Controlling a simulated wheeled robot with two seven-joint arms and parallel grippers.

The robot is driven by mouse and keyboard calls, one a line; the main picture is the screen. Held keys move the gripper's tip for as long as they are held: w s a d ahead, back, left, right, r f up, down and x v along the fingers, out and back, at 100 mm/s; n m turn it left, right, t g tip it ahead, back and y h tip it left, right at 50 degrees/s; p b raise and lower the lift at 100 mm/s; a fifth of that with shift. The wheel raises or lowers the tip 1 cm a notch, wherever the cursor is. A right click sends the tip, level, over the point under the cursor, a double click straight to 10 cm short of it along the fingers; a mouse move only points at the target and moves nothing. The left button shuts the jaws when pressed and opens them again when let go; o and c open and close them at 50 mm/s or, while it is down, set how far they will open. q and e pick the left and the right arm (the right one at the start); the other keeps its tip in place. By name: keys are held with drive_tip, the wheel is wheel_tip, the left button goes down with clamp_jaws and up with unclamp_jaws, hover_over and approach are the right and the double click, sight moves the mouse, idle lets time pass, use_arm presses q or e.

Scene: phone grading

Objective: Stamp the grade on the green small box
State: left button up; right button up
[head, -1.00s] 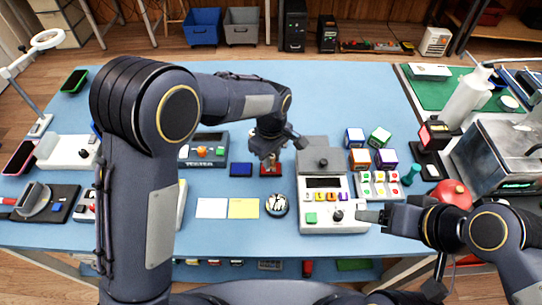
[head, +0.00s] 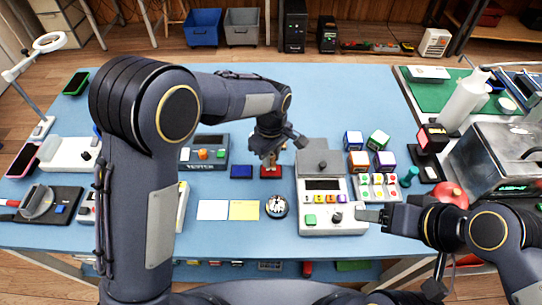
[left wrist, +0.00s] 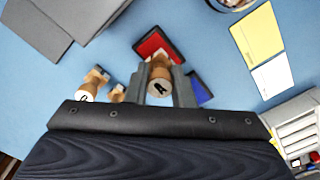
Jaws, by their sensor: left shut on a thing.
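My left gripper (head: 270,158) is shut on a wooden stamp (left wrist: 159,82) whose top bears a dark letter, probably an A. The stamp is upright at the red ink pad (head: 271,173), which also shows in the left wrist view (left wrist: 153,42). I cannot tell whether its face touches the pad. A blue ink pad (head: 241,171) lies just left of the red one. The green small box (head: 378,139) is a white-edged cube at the right of the table, in a group with blue, orange and purple boxes. My right gripper (head: 370,215) is beside the white keypad device; its jaw state is unclear.
Other wooden stamps (left wrist: 92,84) stand close to the left gripper. White and yellow cards (head: 243,210) lie in front of the pads. The keypad device (head: 330,220) stands between the pads and the boxes. A tray of colored buttons (head: 377,187) is in front of the boxes.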

use_arm(q)
drive_tip(key=shift+r+p, duration=1.85)
drive_tip(key=shift+r, duration=0.85)
drive_tip(key=shift+w, duration=0.1)
